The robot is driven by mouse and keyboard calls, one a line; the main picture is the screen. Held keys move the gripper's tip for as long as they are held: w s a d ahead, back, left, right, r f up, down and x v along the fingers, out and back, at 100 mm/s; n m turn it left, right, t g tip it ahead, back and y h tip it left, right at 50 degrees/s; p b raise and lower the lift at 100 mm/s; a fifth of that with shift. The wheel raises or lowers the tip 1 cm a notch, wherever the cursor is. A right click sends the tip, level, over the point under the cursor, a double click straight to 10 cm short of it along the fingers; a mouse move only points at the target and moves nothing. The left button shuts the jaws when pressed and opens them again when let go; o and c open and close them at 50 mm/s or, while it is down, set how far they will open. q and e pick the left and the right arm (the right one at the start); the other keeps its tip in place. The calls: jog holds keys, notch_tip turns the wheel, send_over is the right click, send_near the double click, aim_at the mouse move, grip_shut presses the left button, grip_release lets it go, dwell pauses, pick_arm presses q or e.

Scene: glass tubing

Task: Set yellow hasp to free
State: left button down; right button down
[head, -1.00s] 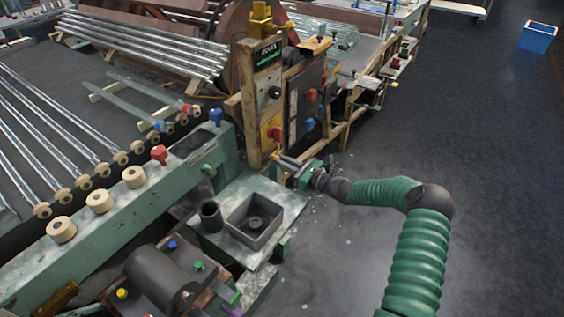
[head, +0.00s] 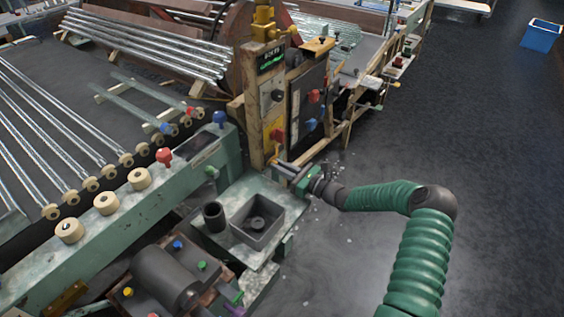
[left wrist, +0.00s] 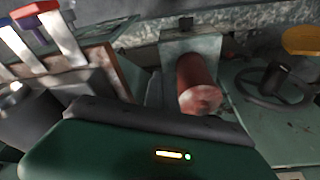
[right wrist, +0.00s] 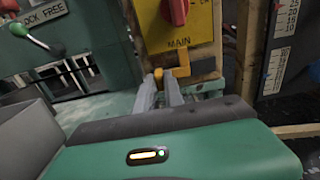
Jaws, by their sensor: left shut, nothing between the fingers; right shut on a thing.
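The yellow hasp (right wrist: 181,69) is a small bent yellow piece at the foot of the yellow MAIN panel (right wrist: 178,25) in the right wrist view. My right gripper (right wrist: 160,85) is shut on it, with its two grey fingertips at the hasp's left part and lower edge. My left gripper (left wrist: 155,90) is shut and empty, near a dull red cylinder (left wrist: 198,84).
A LOCK FREE plate (right wrist: 38,16) shows at upper left in the right wrist view, beside a lever with a green ball (right wrist: 57,51). A grey square tray (head: 244,231) and a dark cup (head: 214,216) stand in front of the post.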

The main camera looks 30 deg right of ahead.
jog(key=c, duration=1.4)
grip_release()
jog(key=shift+s+a+f, duration=0.1)
jog(key=shift+c, duration=0.2)
jog(key=p+v, duration=0.3)
jog(key=v, duration=1.4)
jog(key=shift+f, duration=0.15)
